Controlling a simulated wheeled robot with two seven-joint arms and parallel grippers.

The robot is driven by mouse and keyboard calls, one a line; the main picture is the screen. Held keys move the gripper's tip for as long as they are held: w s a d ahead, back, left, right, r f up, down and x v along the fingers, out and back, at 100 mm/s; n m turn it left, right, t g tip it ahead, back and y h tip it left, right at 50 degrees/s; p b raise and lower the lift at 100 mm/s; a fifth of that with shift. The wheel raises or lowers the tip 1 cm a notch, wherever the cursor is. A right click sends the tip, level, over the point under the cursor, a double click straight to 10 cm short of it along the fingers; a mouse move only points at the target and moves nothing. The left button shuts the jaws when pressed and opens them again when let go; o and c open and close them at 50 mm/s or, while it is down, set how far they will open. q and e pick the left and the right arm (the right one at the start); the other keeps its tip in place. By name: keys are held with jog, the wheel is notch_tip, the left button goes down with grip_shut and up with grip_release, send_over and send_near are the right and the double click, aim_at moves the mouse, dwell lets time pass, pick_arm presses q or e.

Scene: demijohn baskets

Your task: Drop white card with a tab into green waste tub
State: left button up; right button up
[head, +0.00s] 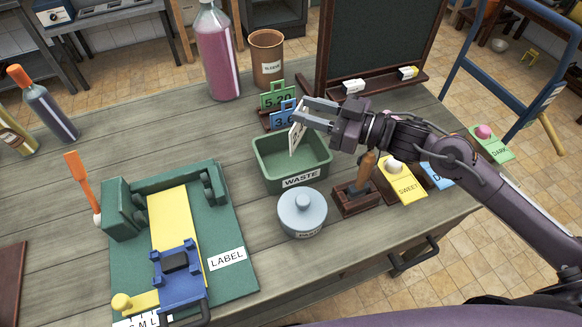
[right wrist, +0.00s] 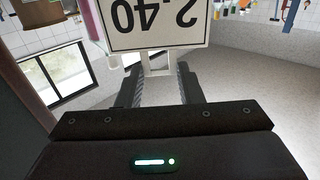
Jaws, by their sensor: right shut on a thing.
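The white card (head: 296,138) hangs from my right gripper (head: 312,112), which is shut on it above the green waste tub (head: 276,178). The card's lower end shows against the tub's inside; I cannot tell whether it dips below the rim. In the right wrist view the card (right wrist: 157,25) reads 2.40 upside down, and its narrow tab sits between the fingers of the gripper (right wrist: 158,75). The tub has a WASTE label on its front wall. My left gripper is not in view.
Green (head: 278,97) and blue (head: 283,117) price cards stand behind the tub. A lidded grey pot (head: 302,212) stands in front, a wooden stand with a handled tool (head: 357,195) to the right. A green labelling jig (head: 232,260) fills the left front.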

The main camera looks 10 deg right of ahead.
jog(key=o, duration=1)
jog(key=shift+o, duration=0.2)
notch_tip(320, 180, up, 20)
jog(key=shift+b, duration=0.35)
jog(key=shift+f, duration=0.1)
